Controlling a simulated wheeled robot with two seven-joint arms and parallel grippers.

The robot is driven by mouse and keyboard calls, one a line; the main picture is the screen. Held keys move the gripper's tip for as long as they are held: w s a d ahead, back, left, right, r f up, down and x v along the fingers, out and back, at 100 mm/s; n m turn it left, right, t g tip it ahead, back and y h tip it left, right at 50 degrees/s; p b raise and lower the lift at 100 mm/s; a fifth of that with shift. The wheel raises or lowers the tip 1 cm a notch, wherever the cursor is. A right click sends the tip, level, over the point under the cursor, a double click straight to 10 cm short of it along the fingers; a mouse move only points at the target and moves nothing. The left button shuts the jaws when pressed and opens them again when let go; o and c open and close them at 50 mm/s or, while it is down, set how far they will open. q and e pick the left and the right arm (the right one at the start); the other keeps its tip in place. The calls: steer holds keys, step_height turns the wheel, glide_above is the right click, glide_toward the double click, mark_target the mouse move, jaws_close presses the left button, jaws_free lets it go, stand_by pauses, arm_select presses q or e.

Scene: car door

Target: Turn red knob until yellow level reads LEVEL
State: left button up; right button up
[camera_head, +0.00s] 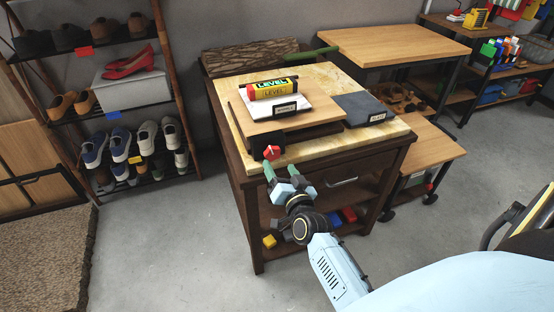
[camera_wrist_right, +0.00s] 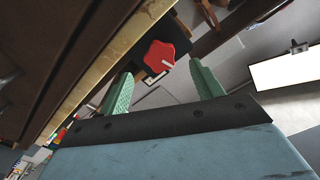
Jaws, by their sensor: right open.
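The yellow level (camera_head: 270,88) has red ends and lies on a white block on a wooden board, with "LEVEL" printed on it. The red knob (camera_head: 271,152) sits on a dark block at the front left corner of the table (camera_head: 385,135). My right gripper (camera_head: 272,178) is open just in front of and below the knob. In the right wrist view the knob (camera_wrist_right: 159,55) shows beyond and between the open green fingers (camera_wrist_right: 160,90), apart from them. My left gripper is not in view.
A dark plate (camera_head: 361,108) lies right of the board. A shoe rack (camera_head: 110,100) stands left and a wooden side table (camera_head: 432,150) right. Small coloured blocks (camera_head: 349,214) lie on the shelf below.

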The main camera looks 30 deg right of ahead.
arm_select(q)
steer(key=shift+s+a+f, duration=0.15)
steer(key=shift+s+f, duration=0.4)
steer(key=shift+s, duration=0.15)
arm_select(e)
steer(key=v, duration=0.2)
steer(key=shift+s, duration=0.35)
